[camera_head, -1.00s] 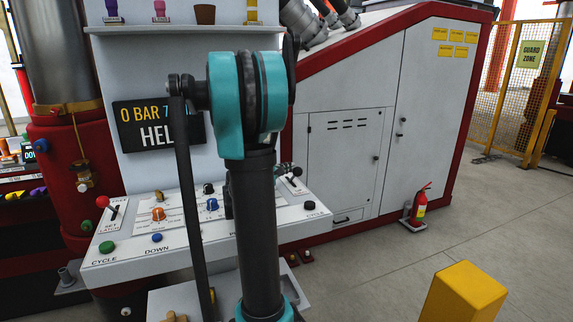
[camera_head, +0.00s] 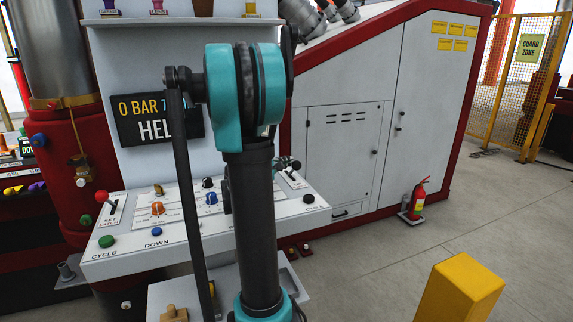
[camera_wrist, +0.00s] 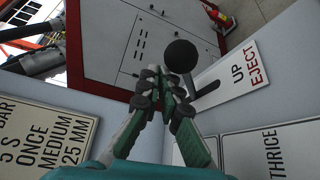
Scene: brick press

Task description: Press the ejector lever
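The ejector lever (camera_wrist: 181,56) has a round black knob on a short dark stem. It rises from a white plate marked "UP EJECT" (camera_wrist: 236,75) in the wrist view. My gripper (camera_wrist: 163,78) has teal and grey fingers whose tips meet, with nothing seen between them. The tips are right beside the knob, on its left in the wrist view; I cannot tell if they touch it. In the head view the lever's plate (camera_head: 293,180) is at the right end of the white control panel (camera_head: 130,262), and my arm hides most of the gripper.
The panel also holds a red-knobbed lever (camera_head: 102,196), a green button (camera_head: 106,241), a blue button (camera_head: 155,231) and several dials. A display (camera_head: 150,120) stands above. A fire extinguisher (camera_head: 418,200) and yellow post (camera_head: 462,290) stand right, with open floor around them.

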